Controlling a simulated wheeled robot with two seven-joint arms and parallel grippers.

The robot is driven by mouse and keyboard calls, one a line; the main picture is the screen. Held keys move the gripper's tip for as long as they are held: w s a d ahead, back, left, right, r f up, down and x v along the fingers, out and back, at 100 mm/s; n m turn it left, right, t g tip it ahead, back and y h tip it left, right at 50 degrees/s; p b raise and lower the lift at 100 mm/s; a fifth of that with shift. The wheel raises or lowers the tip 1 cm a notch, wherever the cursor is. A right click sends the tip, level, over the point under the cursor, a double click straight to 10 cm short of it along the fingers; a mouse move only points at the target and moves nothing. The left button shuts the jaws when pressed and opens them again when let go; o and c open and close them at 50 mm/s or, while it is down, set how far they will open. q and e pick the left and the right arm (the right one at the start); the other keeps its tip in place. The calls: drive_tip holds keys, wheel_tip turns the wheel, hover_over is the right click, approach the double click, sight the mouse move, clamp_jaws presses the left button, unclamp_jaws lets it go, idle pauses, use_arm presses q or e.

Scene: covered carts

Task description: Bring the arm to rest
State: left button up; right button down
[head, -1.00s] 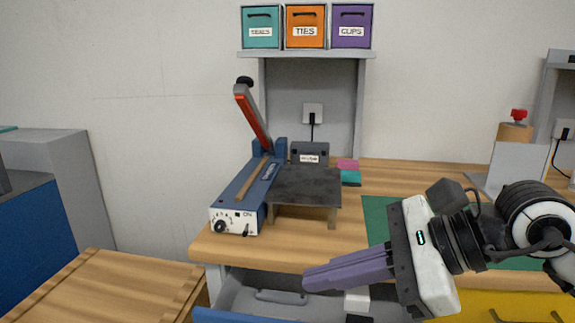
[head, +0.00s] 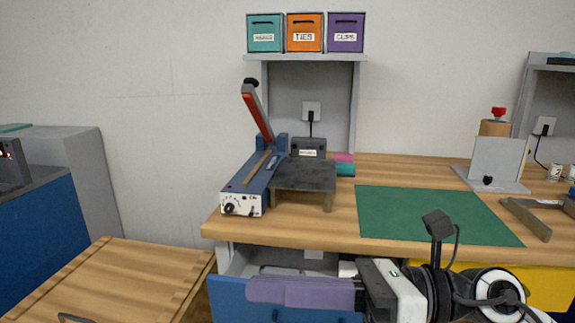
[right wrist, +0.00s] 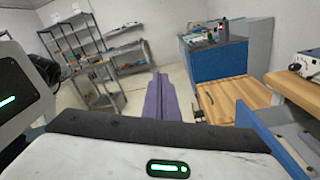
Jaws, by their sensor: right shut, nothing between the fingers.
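My right gripper (head: 300,292) is low in the head view, in front of the bench's front edge. Its purple fingers are together, with nothing between them, and point left across the blue drawer front (head: 228,300). In the right wrist view the shut fingers (right wrist: 161,98) point out over the floor, with the blue drawer (right wrist: 265,140) to their right. My left gripper is not in the head view.
The wooden bench (head: 400,172) holds a blue sealer-like machine with a raised lever (head: 245,185), a grey stand (head: 303,175) and a green mat (head: 430,215). The drawer under it is open. A wooden-topped cart (head: 120,280) stands at left. Shelves (right wrist: 85,50) stand across the room.

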drive_tip(key=w+d+m+t+y+p, duration=0.1)
drive_tip(key=w+d+m+t+y, duration=0.3)
drive_tip(key=m+t, duration=0.85)
drive_tip(key=w+d+f+m+t+h, duration=0.2)
drive_tip(key=d+f+m+h, duration=0.2)
drive_tip(key=f+m+h, duration=0.55)
drive_tip(key=w+d+f+m+t+h, duration=0.2)
drive_tip(key=w+d+f+m+h, duration=0.15)
drive_tip(key=f+m, duration=0.6)
use_arm(q)
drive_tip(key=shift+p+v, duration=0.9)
drive_tip(key=shift+p, duration=0.05)
use_arm(e)
drive_tip(key=s+d+f+m+g+h, duration=0.2)
drive_tip(key=s+f+m+g+h, duration=0.1)
drive_tip(key=s+f+m, duration=0.4)
drive_tip(key=s+d+f+m+g+h, duration=0.3)
drive_tip(key=s+f+m+g, duration=0.3)
drive_tip(key=s+f, duration=0.7)
wheel_tip(320, 180, down, 5)
drive_tip(key=shift+d+r+m, duration=0.2)
drive_tip(key=shift+m, duration=0.65)
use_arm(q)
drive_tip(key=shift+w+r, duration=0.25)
use_arm(e)
drive_tip(key=shift+s+g, duration=0.1)
drive_tip(key=shift+g, duration=0.15)
